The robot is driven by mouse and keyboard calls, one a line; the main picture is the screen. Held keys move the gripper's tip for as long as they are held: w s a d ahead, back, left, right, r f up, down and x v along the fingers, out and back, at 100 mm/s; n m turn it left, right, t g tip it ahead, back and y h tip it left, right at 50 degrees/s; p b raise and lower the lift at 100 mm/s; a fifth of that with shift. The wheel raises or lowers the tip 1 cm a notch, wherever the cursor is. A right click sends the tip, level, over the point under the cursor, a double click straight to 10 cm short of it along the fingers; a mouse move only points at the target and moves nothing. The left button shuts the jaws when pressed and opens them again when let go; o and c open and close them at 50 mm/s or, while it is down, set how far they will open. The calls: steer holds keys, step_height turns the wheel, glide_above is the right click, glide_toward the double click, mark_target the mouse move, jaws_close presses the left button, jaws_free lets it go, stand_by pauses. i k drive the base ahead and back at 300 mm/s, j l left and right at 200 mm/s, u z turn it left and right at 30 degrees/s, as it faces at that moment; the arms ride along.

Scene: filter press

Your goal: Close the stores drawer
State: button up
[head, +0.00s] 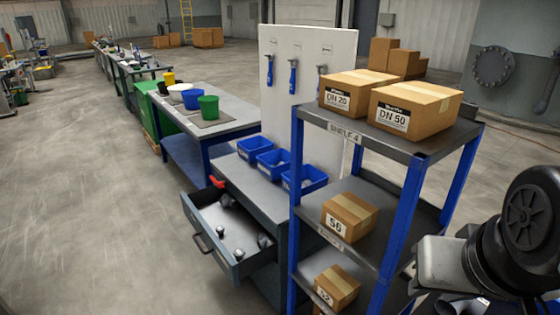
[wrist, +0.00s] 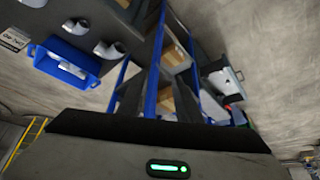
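The stores drawer (head: 256,261) is pulled well out from the grey cabinet (head: 265,204) in the head view. Its front, with a dark bar handle (head: 202,243), faces lower left. Several grey fittings lie inside it. A small red part (head: 217,182) shows at the drawer's back left corner, by the cabinet top. The open drawer also appears small in the wrist view, right of the shelf posts. The grey body of my gripper (wrist: 165,150), with a green light, fills the bottom of the wrist view, apart from the drawer.
A blue-posted shelf rack (head: 408,215) with cardboard boxes stands right of the cabinet, between it and my arm. Blue bins (head: 272,163) sit on the cabinet top before a white tool board (head: 306,110). A workbench (head: 228,122) stands behind. Floor left of the drawer is clear.

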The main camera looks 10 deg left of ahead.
mark_target(202, 208)
steer(key=l+u, duration=0.15)
steer(key=u, duration=1.2)
steer(key=i+j+u, duration=0.25)
steer(key=i+u, duration=0.15)
steer(key=i, duration=0.6)
steer(key=i+l+u, duration=0.1)
steer(key=i+u, duration=0.25)
steer(key=i, duration=0.6)
